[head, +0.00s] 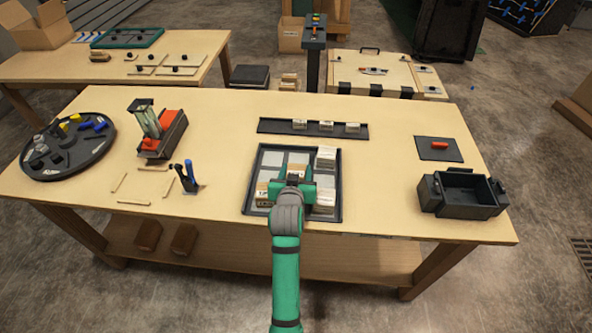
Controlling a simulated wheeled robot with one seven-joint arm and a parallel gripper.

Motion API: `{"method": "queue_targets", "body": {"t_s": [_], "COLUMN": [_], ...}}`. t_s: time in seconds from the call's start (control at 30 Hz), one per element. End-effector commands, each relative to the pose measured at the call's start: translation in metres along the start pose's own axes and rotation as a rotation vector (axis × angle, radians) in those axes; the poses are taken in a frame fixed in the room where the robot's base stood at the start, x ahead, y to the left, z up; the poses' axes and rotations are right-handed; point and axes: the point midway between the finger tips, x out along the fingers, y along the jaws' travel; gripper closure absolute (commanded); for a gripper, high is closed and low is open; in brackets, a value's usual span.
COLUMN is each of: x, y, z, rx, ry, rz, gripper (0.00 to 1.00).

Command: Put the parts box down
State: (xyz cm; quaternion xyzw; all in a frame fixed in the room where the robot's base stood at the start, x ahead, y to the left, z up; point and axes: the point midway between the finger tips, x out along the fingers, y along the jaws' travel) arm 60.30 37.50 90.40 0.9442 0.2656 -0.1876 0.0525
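A dark tray (248,172) with pale grey square cells sits at the front middle of the workbench. Small tan-and-white cardboard parts boxes are in or over it: one at the back right (326,153), one at the front right (324,201), one at the left front (262,192), and one just beyond my gripper (297,169). My green gripper (293,184) is over the middle of the tray, close to that last box. My wrist and gripper body hide the fingers, so I cannot tell whether they hold a box.
A narrow dark rail (275,126) with several small pale boxes lies behind the tray. A black open bin (462,203) and a dark pad with a red part (438,153) are at right. A round dark tray (95,155) and a red-and-black fixture (165,139) are at left. Bench right of the tray is clear.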

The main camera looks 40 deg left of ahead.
Motion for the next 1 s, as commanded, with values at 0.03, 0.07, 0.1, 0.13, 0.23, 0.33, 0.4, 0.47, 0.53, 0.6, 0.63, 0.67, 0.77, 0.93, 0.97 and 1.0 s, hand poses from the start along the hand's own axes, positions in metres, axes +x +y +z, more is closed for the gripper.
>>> {"method": "queue_targets", "body": {"t_s": [0.03,0.07,0.1,0.13,0.23,0.33,0.4,0.47,0.53,0.6,0.63,0.67,0.77,0.93,0.97,1.0], "x": [0.0,0.0,0.0,0.0,0.0,0.0,-0.001,-0.004,-0.013,-0.024,-0.029,-0.036,-0.057,-0.089,-0.094,-0.1], "y": [0.0,0.0,0.0,0.0,0.0,0.0,0.0,0.0,0.0,0.0,0.0,0.0,0.0,0.0,0.0,0.0], "z": [0.0,0.0,0.0,0.0,0.0,-0.001,-0.003,-0.004,-0.003,-0.003,-0.003,-0.003,-0.003,-0.003,-0.003,-0.003], "rx": [0.0,0.0,0.0,0.0,0.0,0.0,0.0,0.0,0.0,0.0,0.0,0.0,0.0,0.0,0.0,0.0], "ry": [0.0,0.0,0.0,0.0,0.0,0.0,0.001,0.0,0.001,0.001,0.001,0.001,0.001,0.001,0.0,0.001], "rz": [0.0,0.0,0.0,0.0,0.0,0.0,0.0,0.0,0.0,0.0,0.0,0.0,0.0,-0.001,-0.001,-0.001], "gripper": [0.39,0.35,0.35,0.35,0.35,0.35,0.35,0.35,0.35,0.35,0.35,0.35,0.35,0.35,0.35,0.35]}}
